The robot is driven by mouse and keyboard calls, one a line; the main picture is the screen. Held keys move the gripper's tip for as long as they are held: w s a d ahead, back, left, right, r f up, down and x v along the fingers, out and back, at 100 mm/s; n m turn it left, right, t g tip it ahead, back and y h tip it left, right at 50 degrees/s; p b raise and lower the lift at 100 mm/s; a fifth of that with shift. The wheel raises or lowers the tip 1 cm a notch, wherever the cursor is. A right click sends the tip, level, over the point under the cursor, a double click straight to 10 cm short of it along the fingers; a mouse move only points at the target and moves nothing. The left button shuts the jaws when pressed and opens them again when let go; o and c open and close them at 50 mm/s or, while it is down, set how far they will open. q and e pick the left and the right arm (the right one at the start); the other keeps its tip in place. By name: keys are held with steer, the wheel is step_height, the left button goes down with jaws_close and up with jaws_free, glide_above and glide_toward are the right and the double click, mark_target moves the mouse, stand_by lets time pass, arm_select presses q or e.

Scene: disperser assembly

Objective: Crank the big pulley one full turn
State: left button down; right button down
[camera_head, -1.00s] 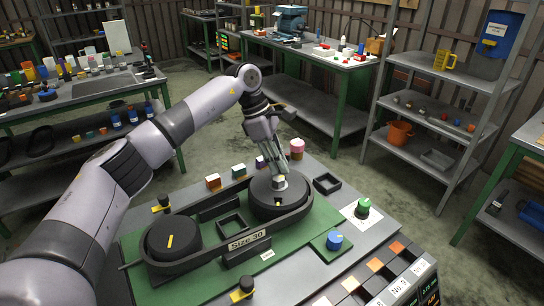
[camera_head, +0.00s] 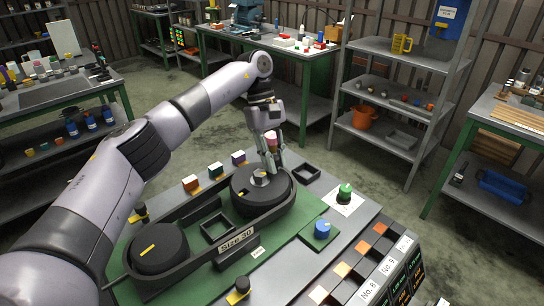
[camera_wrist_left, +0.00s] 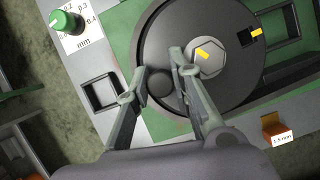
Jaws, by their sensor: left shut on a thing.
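The big pulley (camera_head: 265,203) is a dark round disc at the right end of the green base plate (camera_head: 190,283). It has a pale hex hub (camera_wrist_left: 207,58) with a yellow mark, and a dark square notch (camera_wrist_left: 246,38) near its rim. A dark round crank knob (camera_wrist_left: 161,83) stands on the disc beside the hub. My left gripper (camera_head: 275,168) reaches down over the pulley's far right side, its fingers on either side of the knob and shut on it. The fingers hide the knob in the head view. My right gripper is in neither view.
A second dark pulley (camera_head: 160,249) with a yellow mark sits at the left end of the plate. A blue knob (camera_head: 322,229) and a green knob (camera_head: 345,192) stand to the right. Small coloured blocks (camera_head: 190,184) line the bench's far side.

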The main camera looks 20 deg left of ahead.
arm_select(q)
steer(key=shift+s+d+r+m+y, duration=0.1)
steer(key=shift+d+r+m+y, duration=0.15)
steer(key=shift+m, duration=0.45)
steer(key=c, duration=1.7)
jaws_free()
steer(key=shift+f, duration=0.15)
steer(key=v, duration=0.7)
